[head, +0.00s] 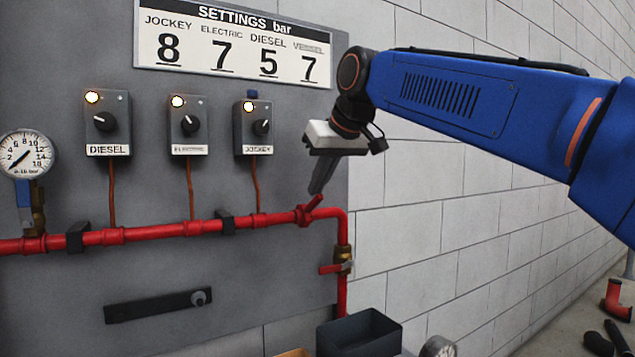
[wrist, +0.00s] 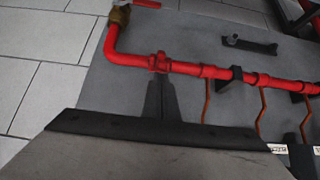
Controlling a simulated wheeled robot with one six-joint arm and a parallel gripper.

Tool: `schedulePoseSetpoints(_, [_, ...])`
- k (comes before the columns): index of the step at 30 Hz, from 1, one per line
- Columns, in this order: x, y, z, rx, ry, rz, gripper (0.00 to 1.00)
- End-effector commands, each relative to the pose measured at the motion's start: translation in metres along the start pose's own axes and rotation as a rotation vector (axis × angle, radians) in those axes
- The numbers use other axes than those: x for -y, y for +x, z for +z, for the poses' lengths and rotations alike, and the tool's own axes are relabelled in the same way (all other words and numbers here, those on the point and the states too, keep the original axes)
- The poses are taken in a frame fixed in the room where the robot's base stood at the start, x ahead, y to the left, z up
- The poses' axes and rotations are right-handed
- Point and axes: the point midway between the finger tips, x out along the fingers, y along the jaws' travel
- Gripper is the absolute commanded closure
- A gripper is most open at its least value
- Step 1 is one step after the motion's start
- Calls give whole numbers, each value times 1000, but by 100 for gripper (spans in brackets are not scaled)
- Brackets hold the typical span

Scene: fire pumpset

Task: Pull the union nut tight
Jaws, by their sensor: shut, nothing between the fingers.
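The union nut (head: 303,216) appears to be the red fitting with a lug sticking up to the right, on the red pipe just before its bend. It also shows in the wrist view (wrist: 158,63). My gripper (head: 315,191) points down at it, with its dark fingers together and nothing between them. In the wrist view the fingertips (wrist: 160,80) end right by the nut. I cannot tell whether they touch it or stop just short.
The red pipe (head: 270,219) runs along the grey panel (head: 60,100) through black clamps. A brass valve with a red handle (head: 330,269) sits below the bend. Three switch boxes, a gauge (head: 27,153), a black bar (head: 155,306) and a dark open bin (head: 360,335) are nearby.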

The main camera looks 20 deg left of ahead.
Motion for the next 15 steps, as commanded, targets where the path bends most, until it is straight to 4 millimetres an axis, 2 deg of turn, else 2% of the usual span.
schedulePoseSetpoints(7, [0,0,3,-25,0,0,100])
schedulePoseSetpoints(15, [0,0,18,-143,-1,0,100])
